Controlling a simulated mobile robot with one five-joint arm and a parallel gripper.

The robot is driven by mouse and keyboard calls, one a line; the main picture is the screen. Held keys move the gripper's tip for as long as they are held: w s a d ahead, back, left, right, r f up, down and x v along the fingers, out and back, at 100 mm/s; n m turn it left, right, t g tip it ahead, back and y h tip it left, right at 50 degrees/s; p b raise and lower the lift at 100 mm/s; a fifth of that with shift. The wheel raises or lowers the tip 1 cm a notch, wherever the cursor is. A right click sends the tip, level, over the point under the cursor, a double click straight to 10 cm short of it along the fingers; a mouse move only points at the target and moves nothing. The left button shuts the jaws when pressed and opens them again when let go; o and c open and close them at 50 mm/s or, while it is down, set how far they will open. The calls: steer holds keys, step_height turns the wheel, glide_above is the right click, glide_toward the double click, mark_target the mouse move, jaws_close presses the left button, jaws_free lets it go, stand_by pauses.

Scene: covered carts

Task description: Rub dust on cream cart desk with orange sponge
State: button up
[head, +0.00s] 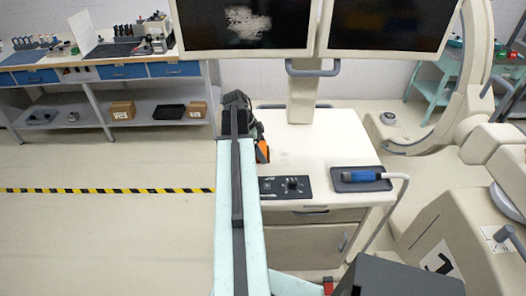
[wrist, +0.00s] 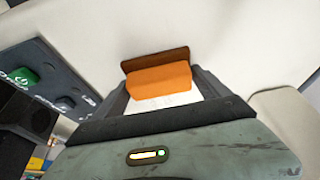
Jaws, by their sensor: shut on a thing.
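The cream cart desk (head: 335,135) stands in the middle of the head view, below two dark monitors. My gripper (head: 257,143) is over the left part of the desk. It is shut on the orange sponge (head: 262,153), which shows partly behind my arm. In the wrist view the sponge (wrist: 160,80) sits between the two fingers, with a brown face on its far side. The pale desk surface (wrist: 235,35) lies beyond it. Faint specks, perhaps dust (head: 284,157), show just right of the sponge. I cannot tell whether the sponge touches the desk.
A black control panel (head: 285,188) with a knob lies at the desk's front left. A blue-handled probe (head: 360,176) on a dark pad lies at the front right, with a cable. The monitor post (head: 301,100) rises at the back. The desk's middle is clear.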

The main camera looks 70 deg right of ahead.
mark_target(309, 154)
steer(key=shift+s+d+r, duration=0.1)
steer(key=shift+s+d, duration=0.2)
steer(key=shift+s, duration=0.5)
steer(key=shift+s+d, duration=0.3)
steer(key=shift+s, duration=0.5)
steer(key=shift+s+d, duration=0.35)
steer(key=shift+s, duration=0.5)
steer(key=shift+s+d, duration=0.3)
steer(key=shift+s, duration=0.6)
steer(key=shift+s, duration=0.1)
steer(key=shift+s+d, duration=0.65)
steer(key=shift+s, duration=0.95)
steer(key=shift+s+d, duration=0.7)
steer(key=shift+s, duration=0.95)
steer(key=shift+s+d, duration=0.65)
steer(key=shift+s, duration=0.95)
step_height(309, 154, up, 6)
steer(key=p, duration=0.6)
